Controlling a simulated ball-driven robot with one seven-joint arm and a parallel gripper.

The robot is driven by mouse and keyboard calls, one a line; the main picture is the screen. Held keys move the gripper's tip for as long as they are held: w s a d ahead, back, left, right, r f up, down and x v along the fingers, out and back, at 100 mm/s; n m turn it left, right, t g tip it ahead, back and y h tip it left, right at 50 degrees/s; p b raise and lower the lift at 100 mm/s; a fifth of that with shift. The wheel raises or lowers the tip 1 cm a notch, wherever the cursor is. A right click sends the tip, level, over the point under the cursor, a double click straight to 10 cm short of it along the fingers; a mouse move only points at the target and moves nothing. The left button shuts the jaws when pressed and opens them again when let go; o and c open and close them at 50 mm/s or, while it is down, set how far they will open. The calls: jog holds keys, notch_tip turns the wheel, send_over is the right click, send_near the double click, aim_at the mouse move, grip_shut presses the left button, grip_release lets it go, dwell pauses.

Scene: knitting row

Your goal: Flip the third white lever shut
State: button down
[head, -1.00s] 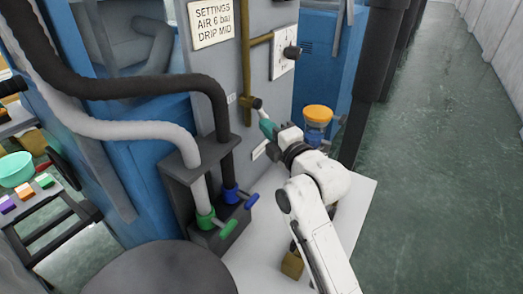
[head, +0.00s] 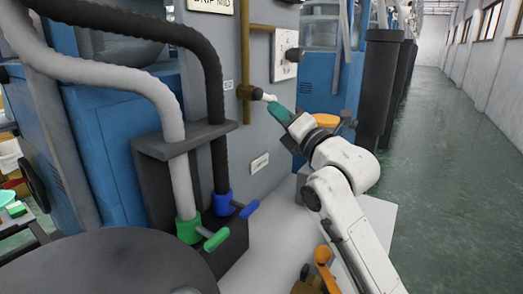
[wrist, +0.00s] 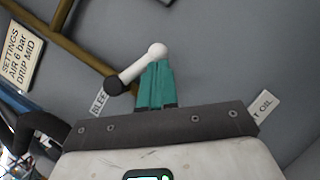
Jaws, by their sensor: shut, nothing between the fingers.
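A small white lever (head: 269,97) with a dark pivot (head: 257,93) sits on a brass pipe on the grey machine panel. It is the only white lever I can make out. In the wrist view the white lever (wrist: 138,66) slants from its black pivot (wrist: 115,86) up and right to a round white end. My gripper (head: 277,108) has teal fingers, shut and empty, with the tips at the lever's round end. In the wrist view the gripper (wrist: 156,66) tips overlap that end; I cannot tell whether they touch.
A brass pipe (head: 246,60) runs down the panel beside a white switch plate (head: 286,55). Thick grey and black hoses end at a green lever (head: 216,238) and a blue lever (head: 249,209). A dark round top (head: 110,266) is at front left. The aisle (head: 440,180) at right is clear.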

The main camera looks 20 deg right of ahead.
jog(key=shift+w+d+r+n+y+b, duration=0.2)
jog(key=shift+r+n+y+b, duration=0.2)
jog(key=shift+n+b, duration=0.65)
jog(key=shift+w+d+r+n+y+b, duration=0.2)
jog(key=shift+r+n+y+b, duration=0.35)
jog(key=shift+b, duration=0.8)
jog(key=shift+f, duration=0.1)
